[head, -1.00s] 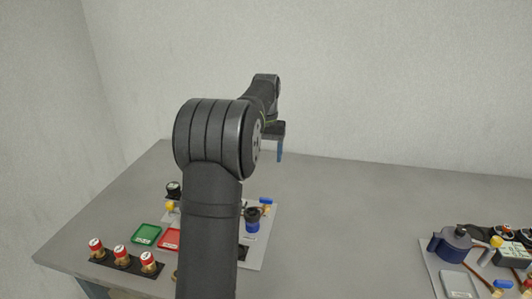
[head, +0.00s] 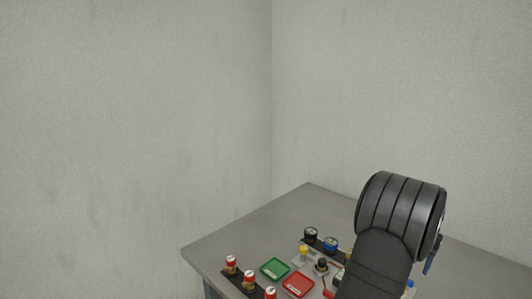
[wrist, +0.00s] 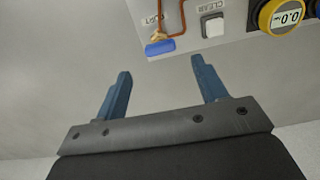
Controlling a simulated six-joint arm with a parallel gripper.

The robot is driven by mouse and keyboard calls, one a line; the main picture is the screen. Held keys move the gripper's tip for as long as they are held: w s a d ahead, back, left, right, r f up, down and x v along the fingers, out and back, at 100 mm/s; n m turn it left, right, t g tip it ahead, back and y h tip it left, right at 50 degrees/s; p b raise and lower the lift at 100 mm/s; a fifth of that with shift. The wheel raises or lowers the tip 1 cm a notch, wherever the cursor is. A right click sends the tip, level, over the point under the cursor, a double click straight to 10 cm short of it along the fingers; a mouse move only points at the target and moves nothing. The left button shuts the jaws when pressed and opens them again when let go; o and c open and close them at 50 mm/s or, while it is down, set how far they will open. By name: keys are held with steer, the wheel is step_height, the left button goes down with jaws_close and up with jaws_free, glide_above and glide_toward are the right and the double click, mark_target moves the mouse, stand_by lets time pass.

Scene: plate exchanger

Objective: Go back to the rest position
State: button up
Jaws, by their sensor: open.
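My gripper (wrist: 160,88) shows in the wrist view with its two blue fingers spread apart and nothing between them. It is above the grey table, with the edge of a white panel beyond the fingertips. In the head view my dark arm covers the right part of the table, and only a bit of a blue finger (head: 431,262) shows at its right side. The rest of my gripper is hidden there.
The wrist view shows a blue-handled valve (wrist: 160,47), a white button (wrist: 213,25) and a yellow-ringed gauge (wrist: 281,15) on the panel. The head view shows a green tray (head: 275,268), a red tray (head: 298,285) and several red-capped items (head: 231,264) near the front.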

step_height(320, 180, down, 6)
steer(key=shift+f, duration=0.2)
steer(key=shift+r, duration=0.15)
step_height(320, 180, up, 17)
step_height(320, 180, down, 18)
steer(key=shift+r, duration=0.15)
steer(key=shift+r+n, duration=0.2)
steer(key=shift+n, duration=0.6)
steer(key=n, duration=1.5)
